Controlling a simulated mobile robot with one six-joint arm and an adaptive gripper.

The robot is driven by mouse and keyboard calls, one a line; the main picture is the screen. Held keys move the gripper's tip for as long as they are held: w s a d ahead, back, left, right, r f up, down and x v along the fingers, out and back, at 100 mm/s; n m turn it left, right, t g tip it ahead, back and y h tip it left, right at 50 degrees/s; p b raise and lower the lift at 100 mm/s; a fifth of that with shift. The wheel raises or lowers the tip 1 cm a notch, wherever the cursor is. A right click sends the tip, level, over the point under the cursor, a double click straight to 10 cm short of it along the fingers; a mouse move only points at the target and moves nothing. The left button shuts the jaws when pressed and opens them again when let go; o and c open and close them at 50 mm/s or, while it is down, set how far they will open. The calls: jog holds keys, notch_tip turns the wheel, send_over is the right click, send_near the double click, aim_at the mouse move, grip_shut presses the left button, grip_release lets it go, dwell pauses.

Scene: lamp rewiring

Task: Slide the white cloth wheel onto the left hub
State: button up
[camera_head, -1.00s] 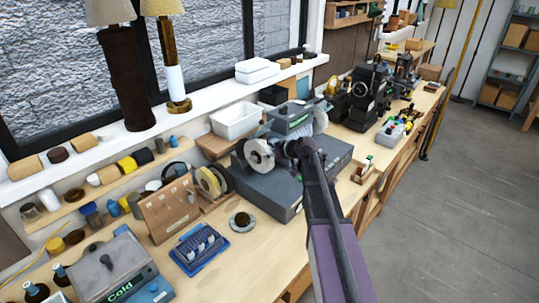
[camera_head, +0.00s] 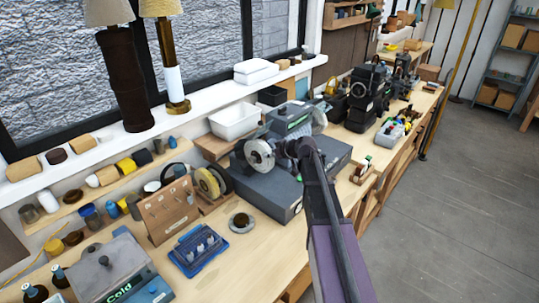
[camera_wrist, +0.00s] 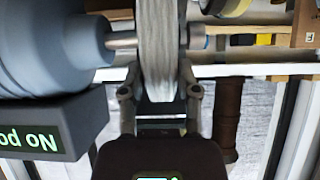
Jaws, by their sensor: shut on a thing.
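The white cloth wheel (camera_wrist: 157,45) is between my gripper's fingers in the wrist view, seen edge-on. My gripper (camera_wrist: 160,95) is shut on its rim from below in that picture. The left hub shaft (camera_wrist: 122,40) runs from the blue-grey motor body (camera_wrist: 50,45) to the wheel, and a metal end shows on its other side, so the wheel appears to be around the shaft. In the head view the wheel (camera_head: 259,154) stands upright at the left of the polishing machine (camera_head: 262,188). My arm hides part of the machine there, and the fingers are hard to make out.
Another pale wheel (camera_head: 319,121) is at the machine's far right end. A wooden rack (camera_head: 168,210), spools (camera_head: 208,183) and a blue tray (camera_head: 199,250) stand to the left. A white bin (camera_head: 234,121) is behind. A small round dish (camera_head: 241,222) lies in front.

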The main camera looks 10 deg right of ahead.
jog(key=o, duration=1.1)
jog(key=shift+r, duration=0.1)
